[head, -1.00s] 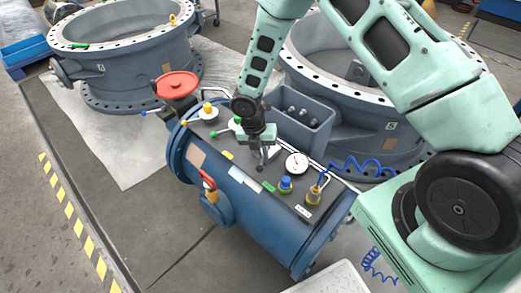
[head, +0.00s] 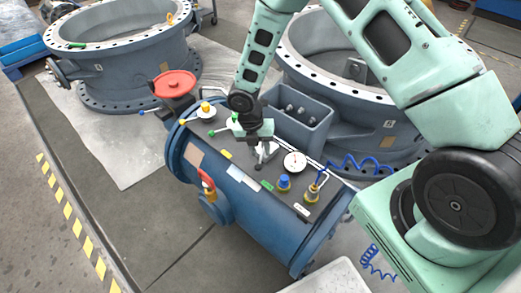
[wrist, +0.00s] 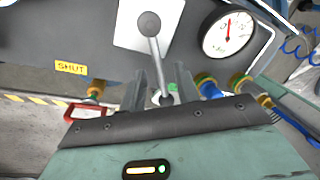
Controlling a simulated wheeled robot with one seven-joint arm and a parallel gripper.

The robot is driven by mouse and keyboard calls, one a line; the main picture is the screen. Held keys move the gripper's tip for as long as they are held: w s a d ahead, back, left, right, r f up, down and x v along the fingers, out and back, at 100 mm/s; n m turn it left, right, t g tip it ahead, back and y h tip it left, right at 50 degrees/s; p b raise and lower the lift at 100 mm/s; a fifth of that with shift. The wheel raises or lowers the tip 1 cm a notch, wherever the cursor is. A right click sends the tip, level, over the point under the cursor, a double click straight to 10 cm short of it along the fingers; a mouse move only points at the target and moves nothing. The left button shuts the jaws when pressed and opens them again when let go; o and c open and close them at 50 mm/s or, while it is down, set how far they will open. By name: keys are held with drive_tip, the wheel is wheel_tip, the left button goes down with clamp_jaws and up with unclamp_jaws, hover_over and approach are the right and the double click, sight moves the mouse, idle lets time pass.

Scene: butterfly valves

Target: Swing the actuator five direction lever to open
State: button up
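A grey lever (wrist: 154,55) with a rounded end on a white plate (wrist: 125,30) shows in the wrist view. Its rod runs down between the fingers of my gripper (wrist: 162,92), with a gap visible on either side. The gripper looks open and points at the dark top panel of the blue cylinder (head: 245,205); in the head view my gripper (head: 260,150) hides much of the lever and plate. A yellow SHUT label (wrist: 72,67) lies left of the lever. A green label (wrist: 173,88) is mostly hidden behind the fingers.
A white gauge (head: 295,161) and blue and yellow fittings (head: 284,184) stand right of the lever. A red handwheel (head: 174,83), a yellow-knobbed lever (head: 204,110) and a grey box (head: 300,122) are close by. Large flanged valve bodies (head: 130,65) stand behind.

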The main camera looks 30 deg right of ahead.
wheel_tip(320, 180, up, 16)
drive_tip(key=w+a+p, duration=0.1)
drive_tip(key=a, duration=0.1)
drive_tip(key=shift+w+a, duration=0.25)
drive_tip(key=shift+w, duration=0.15)
drive_tip(key=s+a+r+m+y+p, duration=0.1)
drive_tip(key=s+a+r+m+p, duration=0.2)
drive_tip(key=s+r+m, duration=0.7)
drive_tip(key=s+a+r+m+t+y+p, duration=0.1)
drive_tip(key=s+a+r+m+p, duration=0.2)
drive_tip(key=s+r+m, duration=0.8)
drive_tip(key=s+a, duration=0.1)
drive_tip(key=s, duration=0.5)
drive_tip(key=shift+p, duration=0.4)
